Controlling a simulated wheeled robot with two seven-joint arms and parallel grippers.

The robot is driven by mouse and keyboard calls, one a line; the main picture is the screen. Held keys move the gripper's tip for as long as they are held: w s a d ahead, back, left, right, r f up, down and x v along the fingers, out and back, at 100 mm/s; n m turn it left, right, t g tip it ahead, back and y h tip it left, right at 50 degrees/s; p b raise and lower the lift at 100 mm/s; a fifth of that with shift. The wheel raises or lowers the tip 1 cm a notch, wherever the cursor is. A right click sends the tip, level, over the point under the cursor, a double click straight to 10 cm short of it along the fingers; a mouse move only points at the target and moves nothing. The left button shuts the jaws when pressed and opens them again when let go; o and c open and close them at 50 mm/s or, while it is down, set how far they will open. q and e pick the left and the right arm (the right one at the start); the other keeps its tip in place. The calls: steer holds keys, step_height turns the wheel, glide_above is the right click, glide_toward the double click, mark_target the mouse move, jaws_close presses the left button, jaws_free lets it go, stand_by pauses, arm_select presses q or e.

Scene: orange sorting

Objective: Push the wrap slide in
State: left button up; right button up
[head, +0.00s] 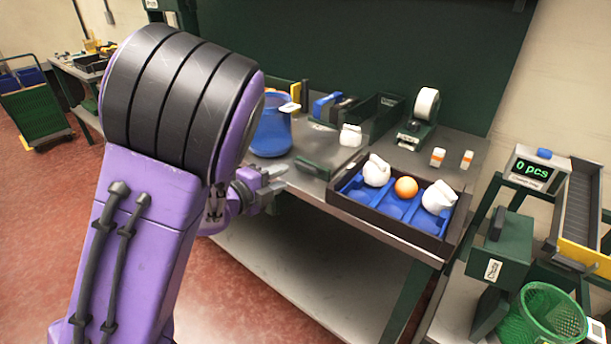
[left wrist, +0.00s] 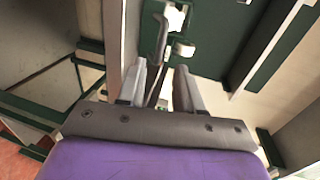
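My left gripper (head: 277,179) is at the front edge of the worktable, below and left of a low dark green block (head: 316,168) that appears to be the wrap slide. The block lies in front of a dark green channel (head: 376,115) holding a white wrapped piece (head: 350,135). In the left wrist view the two grey fingers (left wrist: 163,90) stand apart with a gap between them. A thin grey bar (left wrist: 159,45) shows beyond them; I cannot tell whether it touches them. The fingers appear empty. My right gripper is out of view.
A blue bucket (head: 271,130) stands behind my gripper. To the right, a dark tray (head: 432,243) with blue cells holds an orange (head: 405,187) and two white wrapped pieces. A tape dispenser (head: 420,118) stands behind.

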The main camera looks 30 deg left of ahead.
mark_target(303, 167)
arm_select(q)
steer(key=p+x, duration=0.2)
steer(key=x, duration=0.7)
steer(key=shift+w, duration=0.3)
steer(key=shift+w+f, duration=0.15)
steer(key=shift+w, duration=0.3)
jaws_close()
